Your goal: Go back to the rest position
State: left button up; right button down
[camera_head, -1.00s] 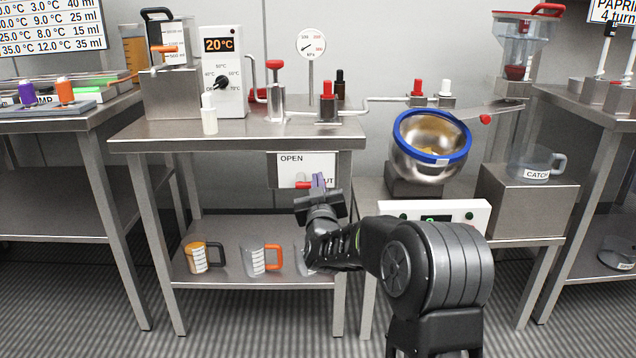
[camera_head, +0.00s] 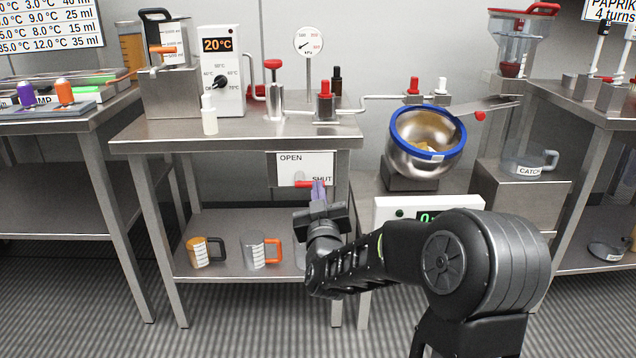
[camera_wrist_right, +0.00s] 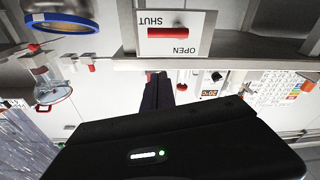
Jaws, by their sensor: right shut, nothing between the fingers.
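My right gripper (camera_head: 318,190) is shut and empty, its purple-grey fingertips pointing away from me just below the OPEN/SHUT plate (camera_head: 305,165) under the middle table's front edge. The red handle (camera_head: 305,184) on that plate lies level, close beside the fingertips in the head view. In the right wrist view the plate (camera_wrist_right: 200,30) and its red handle (camera_wrist_right: 167,32) appear upside down above the dark fingers (camera_wrist_right: 152,85). I cannot tell whether the fingertips touch the handle. My right arm reaches in from the lower right. My left gripper is not in view.
The steel table (camera_head: 240,142) carries a heater with a 20°C display (camera_head: 220,75) and red-capped valves. A blue-rimmed drum (camera_head: 427,145) stands to the right. Measuring cups (camera_head: 200,252) sit on the lower shelf (camera_head: 225,283). Open floor lies in front.

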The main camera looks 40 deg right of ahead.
dwell(0.5)
